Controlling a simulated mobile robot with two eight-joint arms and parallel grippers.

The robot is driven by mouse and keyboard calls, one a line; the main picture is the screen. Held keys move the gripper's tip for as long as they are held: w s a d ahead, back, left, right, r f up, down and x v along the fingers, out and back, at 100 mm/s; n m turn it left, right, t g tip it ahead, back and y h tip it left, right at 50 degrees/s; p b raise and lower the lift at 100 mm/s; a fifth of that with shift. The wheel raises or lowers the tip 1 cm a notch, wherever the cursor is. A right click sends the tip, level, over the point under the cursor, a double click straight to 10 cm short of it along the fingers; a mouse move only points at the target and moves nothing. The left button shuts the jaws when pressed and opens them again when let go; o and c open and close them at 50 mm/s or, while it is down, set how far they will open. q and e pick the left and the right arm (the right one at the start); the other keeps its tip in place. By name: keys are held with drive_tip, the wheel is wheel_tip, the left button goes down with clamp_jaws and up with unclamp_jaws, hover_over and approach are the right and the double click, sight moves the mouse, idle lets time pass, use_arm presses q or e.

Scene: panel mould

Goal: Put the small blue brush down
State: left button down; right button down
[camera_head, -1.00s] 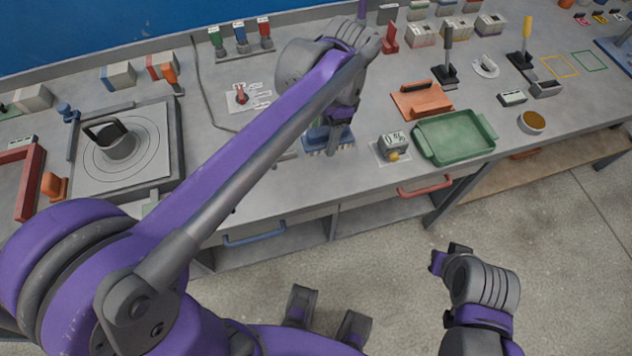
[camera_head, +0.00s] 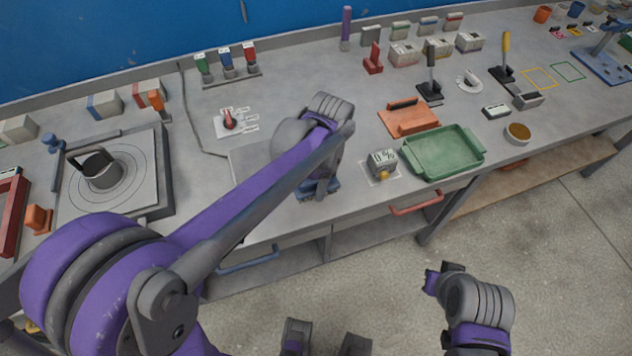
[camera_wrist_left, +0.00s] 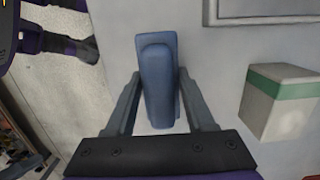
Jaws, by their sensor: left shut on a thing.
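The small blue brush (camera_head: 318,190) is at the front part of the grey bench, mostly hidden under my left gripper (camera_head: 322,180) in the head view. In the left wrist view the brush (camera_wrist_left: 157,80) lies between the two fingers of my left gripper (camera_wrist_left: 160,92), which is shut on it. I cannot tell whether the brush touches the bench top. My right gripper (camera_head: 441,276) is over the floor in front of the bench, apart from everything on it; its finger opening is unclear.
An orange float (camera_head: 408,118) lies behind the tray. A red-knobbed switch plate (camera_head: 229,123) is behind left. The bench's front edge is close to the brush.

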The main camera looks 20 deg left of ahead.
use_arm(q)
drive_tip(key=shift+f, duration=0.15)
drive_tip(key=shift+c, duration=1.3)
unclamp_jaws()
drive_tip(key=shift+r, duration=0.4)
drive_tip(key=r, duration=0.7)
drive_tip(key=d+r+p, duration=0.1)
drive_tip(key=r, duration=0.3)
drive_tip(key=shift+w+r, duration=0.25)
drive_tip(key=shift+w, duration=0.1)
drive_tip(key=s+a+f+n+t, duration=0.2)
drive_tip(key=s+f+n, duration=0.1)
drive_tip(key=s, duration=0.2)
drive_tip(key=s+a+f+n+t, duration=0.2)
drive_tip(key=s+a+f+n, duration=0.1)
drive_tip(key=s+f+n, duration=0.1)
drive_tip(key=s+a+f+n+t+h, duration=0.1)
drive_tip(key=s+a+f+n+t, duration=0.1)
drive_tip(key=s+f+n, duration=0.2)
drive_tip(key=shift+s+a+f, duration=0.1)
drive_tip(key=shift+s+a, duration=0.05)
drive_tip(key=shift+s, duration=0.45)
drive_tip(key=shift+s+a, duration=0.15)
drive_tip(key=shift+s, duration=0.45)
